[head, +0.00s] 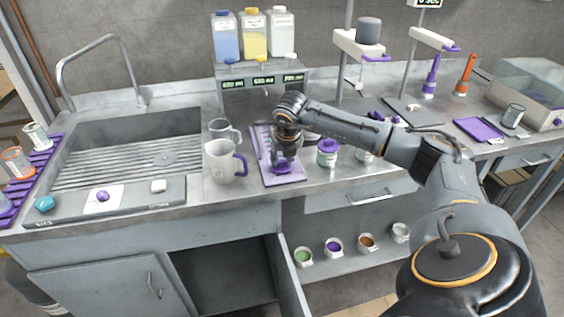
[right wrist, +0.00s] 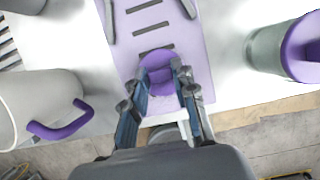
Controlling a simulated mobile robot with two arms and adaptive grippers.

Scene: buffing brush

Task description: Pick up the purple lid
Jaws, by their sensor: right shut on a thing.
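The purple lid (right wrist: 157,62) is round and sits between the fingers of my right gripper (right wrist: 167,88) in the right wrist view. The fingers are closed on its sides. In the head view the lid (head: 281,169) shows just below my right gripper (head: 284,156), over the front part of a light purple tray (head: 264,146). I cannot tell whether the lid touches the tray. My left gripper is not in view.
A mug with a purple handle (head: 221,163) and a clear beaker (head: 219,129) stand left of the tray. A jar with a purple lid (head: 327,152) stands close on its right. The sink (head: 130,140) lies further left. The counter's front edge is near.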

